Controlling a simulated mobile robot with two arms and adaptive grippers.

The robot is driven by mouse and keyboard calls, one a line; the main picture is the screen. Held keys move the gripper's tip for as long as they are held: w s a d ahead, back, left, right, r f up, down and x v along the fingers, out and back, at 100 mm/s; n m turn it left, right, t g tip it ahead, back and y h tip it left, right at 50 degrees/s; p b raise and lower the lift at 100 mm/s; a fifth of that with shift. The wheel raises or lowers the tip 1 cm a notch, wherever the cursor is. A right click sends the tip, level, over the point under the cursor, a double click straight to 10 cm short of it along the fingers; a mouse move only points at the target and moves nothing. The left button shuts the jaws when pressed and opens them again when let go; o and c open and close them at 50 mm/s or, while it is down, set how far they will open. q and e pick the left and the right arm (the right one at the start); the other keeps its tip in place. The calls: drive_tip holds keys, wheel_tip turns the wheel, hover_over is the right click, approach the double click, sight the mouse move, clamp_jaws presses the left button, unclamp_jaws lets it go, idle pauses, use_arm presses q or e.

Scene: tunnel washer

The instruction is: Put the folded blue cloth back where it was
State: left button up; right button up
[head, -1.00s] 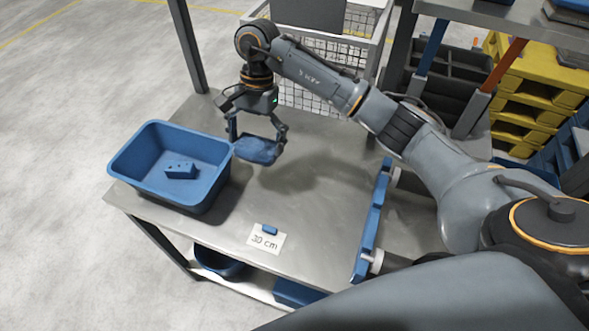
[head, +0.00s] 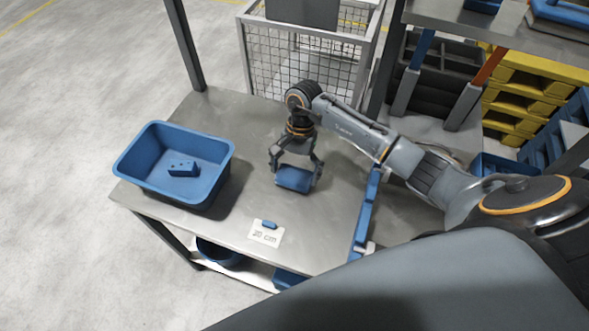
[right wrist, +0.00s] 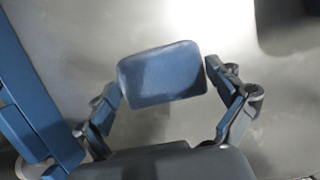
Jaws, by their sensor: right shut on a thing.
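The folded blue cloth (head: 294,180) is between the fingers of my right gripper (head: 295,174), over the metal table (head: 245,130). In the right wrist view the cloth (right wrist: 162,74) shows as a rounded blue pad, with the fingers of the right gripper (right wrist: 165,90) at its two sides. The right gripper is shut on it. I cannot tell from the head view whether the cloth touches the tabletop. My left gripper is not in view.
A blue rail (head: 366,215) runs along the right. A wire cage (head: 280,62) stands behind.

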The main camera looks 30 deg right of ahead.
drive_tip(key=shift+f, duration=0.2)
drive_tip(key=o, duration=0.8)
drive_tip(key=shift+c, duration=0.2)
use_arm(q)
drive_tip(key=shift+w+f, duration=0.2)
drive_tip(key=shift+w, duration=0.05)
use_arm(e)
drive_tip(key=shift+r, duration=0.1)
drive_tip(key=shift+r, duration=0.15)
drive_tip(key=shift+w+d+r, duration=0.1)
drive_tip(key=shift+w+r, duration=0.05)
drive_tip(key=shift+r, duration=0.1)
use_arm(q)
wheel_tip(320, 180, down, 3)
drive_tip(key=b, duration=0.3)
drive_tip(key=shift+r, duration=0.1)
use_arm(e)
drive_tip(key=v, duration=1.1)
drive_tip(key=shift+r, duration=0.2)
